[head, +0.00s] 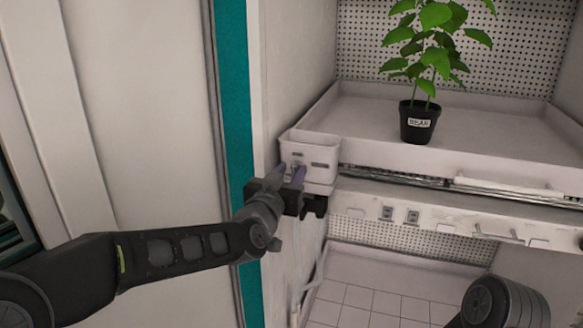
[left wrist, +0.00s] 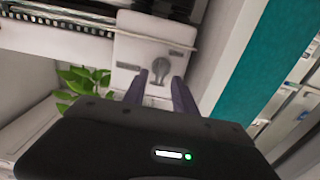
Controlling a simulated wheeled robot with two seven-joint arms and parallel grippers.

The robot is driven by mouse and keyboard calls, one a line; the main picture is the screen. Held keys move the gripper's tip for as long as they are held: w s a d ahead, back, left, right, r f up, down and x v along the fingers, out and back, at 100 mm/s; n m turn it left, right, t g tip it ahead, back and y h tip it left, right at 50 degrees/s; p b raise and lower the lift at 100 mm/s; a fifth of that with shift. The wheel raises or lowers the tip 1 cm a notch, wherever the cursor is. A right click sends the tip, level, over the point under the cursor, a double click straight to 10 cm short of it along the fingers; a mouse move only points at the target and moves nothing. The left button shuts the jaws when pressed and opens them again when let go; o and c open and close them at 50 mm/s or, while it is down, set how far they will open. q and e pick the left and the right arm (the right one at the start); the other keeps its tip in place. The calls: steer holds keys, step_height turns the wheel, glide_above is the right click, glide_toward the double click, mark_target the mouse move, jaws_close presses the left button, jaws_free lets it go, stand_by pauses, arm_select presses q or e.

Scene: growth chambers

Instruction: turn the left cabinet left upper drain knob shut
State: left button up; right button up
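The drain knob (left wrist: 159,71) is a grey round knob on the front of a small white drain box (head: 310,150) at the left end of the upper tray. In the head view the knob is mostly hidden by my gripper. My left gripper (head: 292,172) is in front of the box. In the left wrist view its two purple-grey fingers (left wrist: 161,78) are apart, with the knob showing between and just beyond their tips. I cannot tell whether they touch it. My right gripper is not in view; a dark rounded part of mine shows at lower right.
A potted plant (head: 417,122) labelled BEAN stands on the upper tray (head: 365,115). A white drawer handle (head: 507,187) and rail run along the tray's front edge. A teal door edge (head: 236,120) stands left of the box. The lower chamber has a tiled floor (head: 365,303).

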arm_select(q)
steer(key=shift+w+d, duration=0.1)
steer(key=shift+w, duration=0.3)
steer(key=shift+c, duration=0.4)
jaws_close()
